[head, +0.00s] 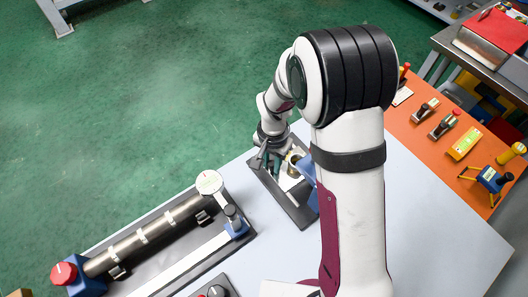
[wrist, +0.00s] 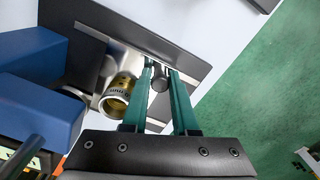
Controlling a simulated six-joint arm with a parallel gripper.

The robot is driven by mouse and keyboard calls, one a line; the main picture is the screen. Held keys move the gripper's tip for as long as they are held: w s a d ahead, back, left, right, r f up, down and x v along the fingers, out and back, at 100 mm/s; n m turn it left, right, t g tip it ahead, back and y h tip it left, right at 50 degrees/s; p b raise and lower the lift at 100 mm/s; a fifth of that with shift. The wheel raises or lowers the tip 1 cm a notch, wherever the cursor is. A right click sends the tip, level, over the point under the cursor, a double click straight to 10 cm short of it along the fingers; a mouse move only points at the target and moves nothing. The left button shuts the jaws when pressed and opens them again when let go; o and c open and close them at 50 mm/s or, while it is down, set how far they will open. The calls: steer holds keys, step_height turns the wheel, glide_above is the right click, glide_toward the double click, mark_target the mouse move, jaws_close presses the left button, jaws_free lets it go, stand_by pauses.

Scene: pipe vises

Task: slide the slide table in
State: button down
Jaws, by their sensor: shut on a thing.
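The slide table (head: 291,184) is a light metal plate on a dark base (head: 298,213), partly hidden behind my arm in the head view. In the wrist view the plate (wrist: 112,62) carries a round brass and silver fitting (wrist: 119,97), beside blue blocks (wrist: 38,58). My gripper (wrist: 161,68) has its two green fingers closed around a small dark post (wrist: 161,80) at the plate's edge. In the head view my gripper (head: 264,160) is over the far left side of the base, and its grip is too small to make out there.
A long pipe fixture (head: 150,235) with a red knob (head: 64,273) lies to the left on the pale table (head: 425,235). An orange strip (head: 420,140) at the right holds several small clamps and tools. Green floor lies beyond the table edge.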

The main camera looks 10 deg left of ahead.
steer(key=shift+d, duration=0.1)
steer(key=c, duration=0.7)
jaws_free()
steer(key=shift+r, duration=0.1)
step_height(320, 180, up, 16)
steer(key=shift+f, duration=0.15)
steer(key=shift+m, duration=0.8)
step_height(320, 180, down, 15)
steer(key=shift+r, duration=0.1)
